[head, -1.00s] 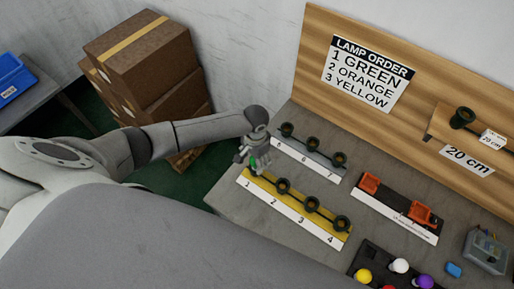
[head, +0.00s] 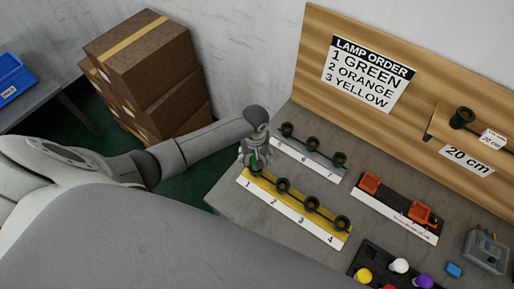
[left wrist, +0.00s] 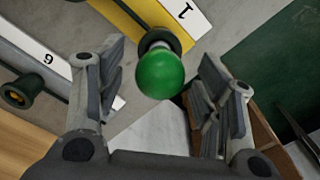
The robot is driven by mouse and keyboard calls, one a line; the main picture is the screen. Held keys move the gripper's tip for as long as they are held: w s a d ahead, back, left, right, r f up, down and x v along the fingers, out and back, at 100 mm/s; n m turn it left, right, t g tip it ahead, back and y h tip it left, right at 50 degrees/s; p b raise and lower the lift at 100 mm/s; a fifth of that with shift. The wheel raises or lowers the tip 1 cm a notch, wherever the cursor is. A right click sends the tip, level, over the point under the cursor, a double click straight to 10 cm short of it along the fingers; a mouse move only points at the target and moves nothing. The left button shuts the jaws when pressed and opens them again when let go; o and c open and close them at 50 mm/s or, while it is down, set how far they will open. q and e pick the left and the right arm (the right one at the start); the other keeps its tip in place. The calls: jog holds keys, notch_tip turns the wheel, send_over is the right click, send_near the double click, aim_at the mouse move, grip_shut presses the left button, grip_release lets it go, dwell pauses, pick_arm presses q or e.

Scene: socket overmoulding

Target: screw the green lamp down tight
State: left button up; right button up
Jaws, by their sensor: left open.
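The green lamp (left wrist: 160,76) sits in the socket at position 1 of the yellow strip (left wrist: 134,18). In the head view the lamp (head: 253,161) is partly hidden by my left gripper (head: 251,155). My left gripper is open, with its fingers on either side of the lamp. In the left wrist view a gap shows between the lamp and each finger. I cannot tell how deep the lamp sits in its socket. My right gripper is not in view.
Beside the yellow strip (head: 318,229) is a grey strip (head: 322,169) with black sockets. Orange holders (head: 420,214) and a black tray (head: 374,256) with coloured lamps are farther right. Cardboard boxes (head: 155,65) stand left of the table. A lamp order sign (head: 367,75) hangs behind.

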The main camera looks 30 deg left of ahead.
pick_arm(q)
jog(key=n, duration=0.5)
dwell(0.5)
jog(key=c, duration=0.9)
jog(key=m, duration=0.4)
jog(key=shift+c, duration=0.4)
jog(key=shift+m, duration=0.9)
jog(key=m, duration=0.3)
